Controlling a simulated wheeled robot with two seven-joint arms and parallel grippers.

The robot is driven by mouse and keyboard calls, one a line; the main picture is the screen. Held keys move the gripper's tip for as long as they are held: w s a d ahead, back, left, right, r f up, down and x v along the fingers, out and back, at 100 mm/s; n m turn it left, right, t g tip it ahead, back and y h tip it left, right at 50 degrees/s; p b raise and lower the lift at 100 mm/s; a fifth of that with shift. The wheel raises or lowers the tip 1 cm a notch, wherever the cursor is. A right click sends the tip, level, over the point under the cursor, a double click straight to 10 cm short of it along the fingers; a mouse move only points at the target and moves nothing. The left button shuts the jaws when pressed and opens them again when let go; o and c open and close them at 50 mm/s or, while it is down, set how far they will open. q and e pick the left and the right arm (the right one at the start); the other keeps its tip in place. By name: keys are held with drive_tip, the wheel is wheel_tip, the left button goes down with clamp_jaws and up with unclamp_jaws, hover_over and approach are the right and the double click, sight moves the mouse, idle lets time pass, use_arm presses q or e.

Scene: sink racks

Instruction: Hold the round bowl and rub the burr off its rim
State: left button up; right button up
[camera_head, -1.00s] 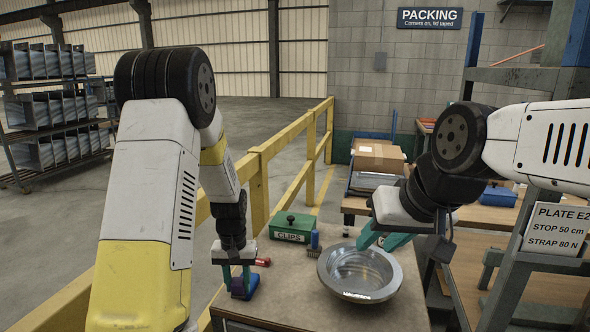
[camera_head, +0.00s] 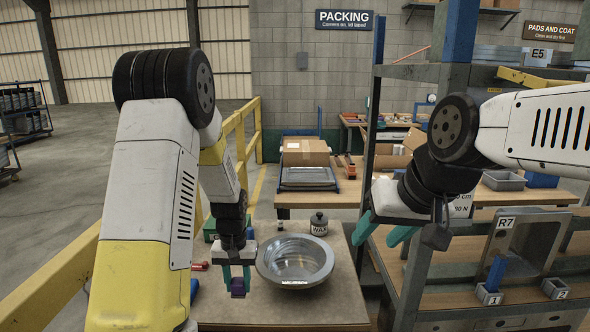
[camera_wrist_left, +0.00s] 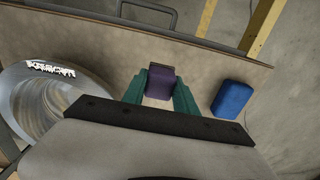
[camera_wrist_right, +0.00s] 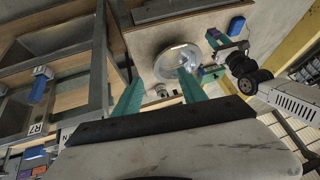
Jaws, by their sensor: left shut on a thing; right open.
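The round metal bowl (camera_head: 273,259) sits upright on the worktable. A jagged pale burr (camera_head: 296,283) shows on its near rim, and also in the left wrist view (camera_wrist_left: 50,69). My left gripper (camera_head: 238,287) is shut on a purple block (camera_wrist_left: 160,83), just left of the bowl and apart from it. My right gripper (camera_head: 383,232) is open and empty, up and to the right of the bowl, not touching it. In the right wrist view the bowl (camera_wrist_right: 170,66) lies beyond the open fingers.
A blue block (camera_wrist_left: 232,98) lies on the table beside my left gripper. A wax jar (camera_head: 319,224) stands behind the bowl and a green box (camera_head: 211,229) at the back left. A yellow rail (camera_head: 240,150) runs along the left. A shelf post (camera_head: 425,225) stands at right.

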drive_tip(key=w+r+g, duration=0.1)
drive_tip(key=w+g, duration=0.2)
drive_tip(key=w, duration=0.8)
drive_tip(key=g+h, duration=0.2)
drive_tip(key=g, duration=0.4)
hover_over(331, 255)
drive_tip(key=w, duration=0.2)
drive_tip(key=shift+m, duration=0.3)
wheel_tip(331, 255, down, 20)
drive_tip(key=shift+f, duration=0.15)
drive_tip(key=shift+w+a+f, duration=0.1)
drive_tip(key=shift+f, duration=0.45)
drive_tip(key=x, duration=0.9)
drive_tip(key=shift+f, duration=0.35)
drive_tip(key=c, duration=1)
